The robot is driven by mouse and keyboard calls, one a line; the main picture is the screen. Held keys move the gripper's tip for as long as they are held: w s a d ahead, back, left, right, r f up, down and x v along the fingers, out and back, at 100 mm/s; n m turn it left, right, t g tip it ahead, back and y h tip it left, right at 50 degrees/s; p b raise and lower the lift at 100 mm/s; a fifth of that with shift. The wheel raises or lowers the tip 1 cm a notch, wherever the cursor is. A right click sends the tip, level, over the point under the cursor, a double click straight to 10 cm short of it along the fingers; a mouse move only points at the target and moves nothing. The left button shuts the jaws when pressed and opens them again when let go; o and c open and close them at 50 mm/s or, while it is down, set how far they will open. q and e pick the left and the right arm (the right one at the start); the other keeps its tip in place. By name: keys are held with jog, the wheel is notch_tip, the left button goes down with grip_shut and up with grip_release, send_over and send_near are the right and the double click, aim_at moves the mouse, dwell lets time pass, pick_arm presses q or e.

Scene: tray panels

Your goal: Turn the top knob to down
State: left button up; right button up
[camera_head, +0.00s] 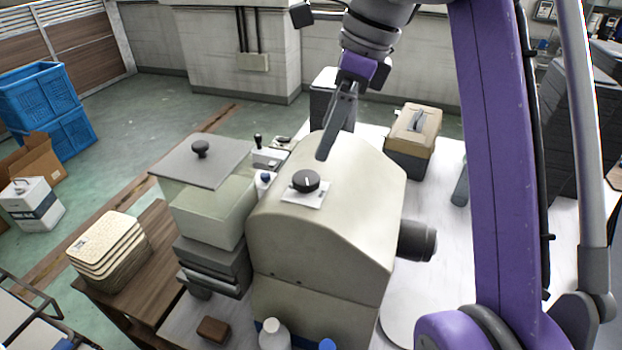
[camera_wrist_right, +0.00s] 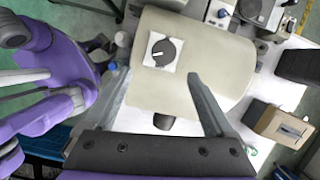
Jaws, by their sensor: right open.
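The black round knob (camera_head: 306,181) sits on a small white plate on top of the beige machine (camera_head: 330,237). A short white mark shows on the knob's face. In the right wrist view, the knob (camera_wrist_right: 163,52) has its mark pointing to the left of the picture. My right gripper (camera_head: 326,154) is above the machine's top, just behind the knob in the head view and apart from it. In the right wrist view its fingers (camera_wrist_right: 158,73) are spread wide with nothing between them. My left gripper is not in view.
A grey-lidded box (camera_head: 212,205) with a black handle stands left of the machine. A small lever (camera_head: 258,141) and a blue button (camera_head: 265,178) are near its top. A brown-topped box (camera_head: 414,130) stands behind right. A bottle (camera_head: 273,335) stands in front.

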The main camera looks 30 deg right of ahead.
jog(key=s+m+t, duration=0.1)
jog(key=m+t, duration=0.1)
jog(key=m, duration=0.3)
jog(key=b, duration=0.5)
send_over(307, 177)
jog(key=s+d, duration=0.1)
jog(key=s, duration=0.2)
jog(key=shift+h, duration=0.3)
jog(key=f, duration=0.4)
jog(key=shift+w+f, duration=0.2)
jog(key=shift+f, duration=0.1)
jog(key=b+x, duration=0.1)
jog(key=x, duration=0.4)
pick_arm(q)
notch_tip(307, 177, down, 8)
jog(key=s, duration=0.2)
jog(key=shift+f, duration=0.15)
pick_arm(e)
jog(key=shift+r, duration=0.1)
jog(key=c, duration=1.4)
